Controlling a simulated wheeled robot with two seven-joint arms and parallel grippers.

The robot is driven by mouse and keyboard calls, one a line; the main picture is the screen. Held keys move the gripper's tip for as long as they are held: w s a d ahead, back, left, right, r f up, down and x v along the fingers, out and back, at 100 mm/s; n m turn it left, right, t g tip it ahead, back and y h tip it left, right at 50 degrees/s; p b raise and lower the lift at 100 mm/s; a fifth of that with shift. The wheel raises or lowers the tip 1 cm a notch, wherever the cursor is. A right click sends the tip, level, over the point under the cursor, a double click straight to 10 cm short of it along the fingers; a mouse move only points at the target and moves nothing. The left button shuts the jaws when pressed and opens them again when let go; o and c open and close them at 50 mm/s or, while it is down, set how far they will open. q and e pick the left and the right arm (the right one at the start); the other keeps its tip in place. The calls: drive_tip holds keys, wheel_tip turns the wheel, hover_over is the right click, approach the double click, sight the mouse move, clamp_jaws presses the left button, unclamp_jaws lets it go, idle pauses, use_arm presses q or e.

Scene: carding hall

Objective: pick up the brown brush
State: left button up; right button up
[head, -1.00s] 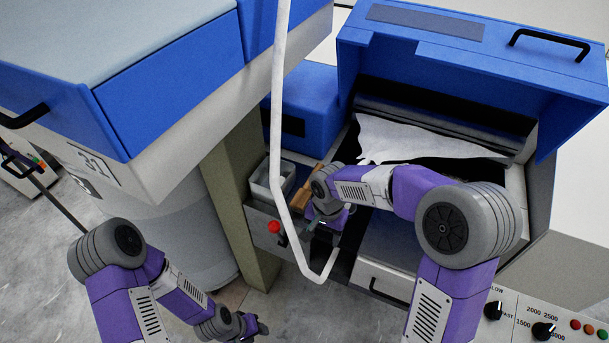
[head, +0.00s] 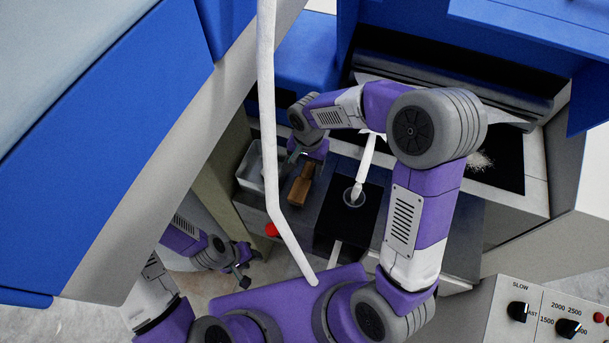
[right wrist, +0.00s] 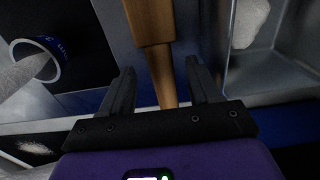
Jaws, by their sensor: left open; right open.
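The brown brush (head: 301,187) lies on the dark machine ledge in the head view, beside a grey tray. In the right wrist view the brush (right wrist: 150,22) shows a wide block at the top and a narrower handle running down between my fingers. My right gripper (right wrist: 160,66) is open, with one finger on each side of the handle and gaps showing; I cannot tell its height over the handle. In the head view my right gripper (head: 297,154) is at the brush's far end. My left gripper (head: 243,281) is open and empty, low at the left.
A grey tray (head: 243,178) with white matter stands just left of the brush. A white bent rail (head: 267,100) crosses in front, near a red knob (head: 272,230). A white strand (head: 366,160) runs into a ring (head: 353,197) right of the brush. Blue machine housings flank the space.

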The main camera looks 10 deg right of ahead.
sight(308, 169)
drive_tip(key=shift+f, duration=1.6)
drive_tip(key=shift+c, duration=0.4)
drive_tip(key=c, duration=1)
drive_tip(key=shift+r, duration=0.15)
wheel_tip(308, 169, up, 10)
drive_tip(key=shift+f+p, duration=0.1)
drive_tip(key=shift+p, duration=0.7)
